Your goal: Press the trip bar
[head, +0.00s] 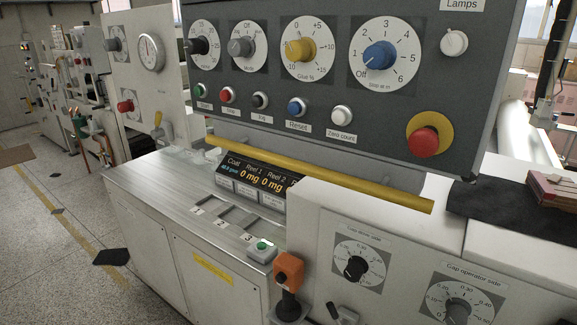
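A long yellow bar (320,173), which looks like the trip bar, runs slantwise below the dark control panel (340,105). Its left end lies near the panel's lower left and its right end is close to the white housing at the right. A small display (262,180) reading "Coat, Reel 1, Reel 2" sits just under the bar and is partly hidden by the white housing. Neither of my grippers is in view, and nothing of mine touches the bar.
The panel carries dials, coloured buttons and a red emergency stop (424,141). A metal worktop (150,175) lies left of the bar. A green button box (262,249) and an orange-topped lever (289,268) stand in front. A white housing (400,240) with two dials fills the lower right.

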